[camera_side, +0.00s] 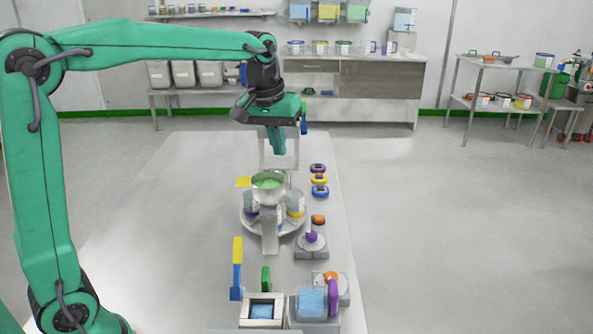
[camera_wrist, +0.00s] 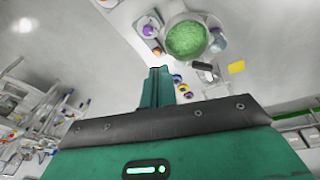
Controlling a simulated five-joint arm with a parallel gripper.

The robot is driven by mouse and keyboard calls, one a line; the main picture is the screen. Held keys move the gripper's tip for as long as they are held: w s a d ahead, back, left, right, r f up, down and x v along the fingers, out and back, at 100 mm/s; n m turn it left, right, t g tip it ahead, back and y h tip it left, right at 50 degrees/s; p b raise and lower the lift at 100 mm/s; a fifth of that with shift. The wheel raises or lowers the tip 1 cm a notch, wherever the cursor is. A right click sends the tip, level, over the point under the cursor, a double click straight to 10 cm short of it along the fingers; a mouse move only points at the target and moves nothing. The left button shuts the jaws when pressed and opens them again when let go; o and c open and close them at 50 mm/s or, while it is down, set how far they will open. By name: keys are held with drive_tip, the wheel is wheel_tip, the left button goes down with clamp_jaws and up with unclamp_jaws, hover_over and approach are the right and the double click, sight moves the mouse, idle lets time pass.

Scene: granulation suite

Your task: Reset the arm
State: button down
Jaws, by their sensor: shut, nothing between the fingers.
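My gripper (camera_side: 276,140) is a green gripper at the end of my green arm. In the side view it points down above the far part of the table, higher than the metal bowl and behind it. Its fingers are shut and hold nothing. In the wrist view the closed fingers (camera_wrist: 157,87) show in the middle. The metal bowl (camera_side: 269,188) holds green granules and sits above a round carousel (camera_side: 290,226). The bowl (camera_wrist: 186,38) also shows at the top of the wrist view, apart from the fingers.
The table (camera_side: 190,200) has free room left of the carousel. Several small coloured items (camera_side: 319,179) line its right side. Shelves and a counter (camera_side: 350,95) are far behind.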

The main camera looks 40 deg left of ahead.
drive_tip(key=s+f+m+t, duration=0.1)
drive_tip(key=s+f+m, duration=0.1)
drive_tip(key=s, duration=0.9)
drive_tip(key=s+f+m+t, duration=0.2)
drive_tip(key=s+m, duration=0.1)
drive_tip(key=s, duration=0.8)
drive_tip(key=shift+s+d+f, duration=0.3)
